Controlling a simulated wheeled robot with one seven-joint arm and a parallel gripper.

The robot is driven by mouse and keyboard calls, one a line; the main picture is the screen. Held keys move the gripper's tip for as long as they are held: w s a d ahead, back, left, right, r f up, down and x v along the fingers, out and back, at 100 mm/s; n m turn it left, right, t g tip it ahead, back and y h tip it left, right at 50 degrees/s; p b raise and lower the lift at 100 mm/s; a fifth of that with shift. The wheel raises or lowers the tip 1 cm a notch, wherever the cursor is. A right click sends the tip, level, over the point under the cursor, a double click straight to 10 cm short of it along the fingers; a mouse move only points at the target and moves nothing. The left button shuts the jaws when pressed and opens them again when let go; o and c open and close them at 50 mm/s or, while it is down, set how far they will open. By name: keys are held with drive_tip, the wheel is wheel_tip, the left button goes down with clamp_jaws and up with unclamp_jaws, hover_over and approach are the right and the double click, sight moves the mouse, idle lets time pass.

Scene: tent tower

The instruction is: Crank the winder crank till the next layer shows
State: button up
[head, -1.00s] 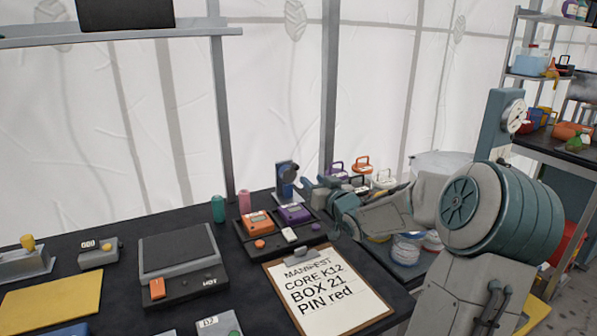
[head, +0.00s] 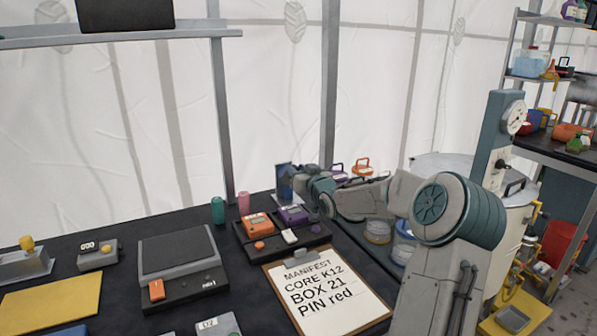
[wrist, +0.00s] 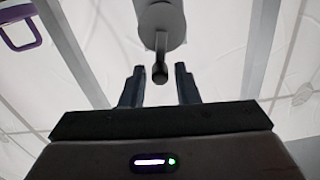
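The winder (head: 284,172) stands at the back edge of the dark bench and is partly hidden behind my gripper (head: 297,182). My gripper (wrist: 159,80) is open, with one finger on each side of the knob and gaps showing on both sides. I cannot tell how deep the knob lies between the fingers. No layer or writing on the winder can be read from here.
A tray (head: 262,258) with orange and purple devices stands just in front of the winder. A clipboard manifest (head: 330,295) lies nearer. Green (head: 218,210) and pink (head: 244,203) cylinders stand left of the winder. Containers with purple and orange handles are behind my arm.

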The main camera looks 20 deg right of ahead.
clamp_jaws()
drive_tip(key=shift+d+m+p, duration=0.1)
drive_tip(key=shift+m+p, duration=0.2)
drive_tip(key=shift+p, duration=0.05)
drive_tip(key=shift+d+f+m+p, duration=0.55)
drive_tip(key=shift+f+m, duration=0.25)
drive_tip(key=shift+m, duration=2)
drive_tip(key=shift+d+f+m+p, duration=0.35)
drive_tip(key=shift+f+m+p, duration=0.4)
drive_tip(key=shift+m, duration=2.05)
drive_tip(key=shift+d+f+m+p, duration=0.45)
drive_tip(key=shift+f+m, duration=0.45)
drive_tip(key=shift+m, duration=1.9)
drive_tip(key=shift+o, duration=1.9)
unclamp_jaws()
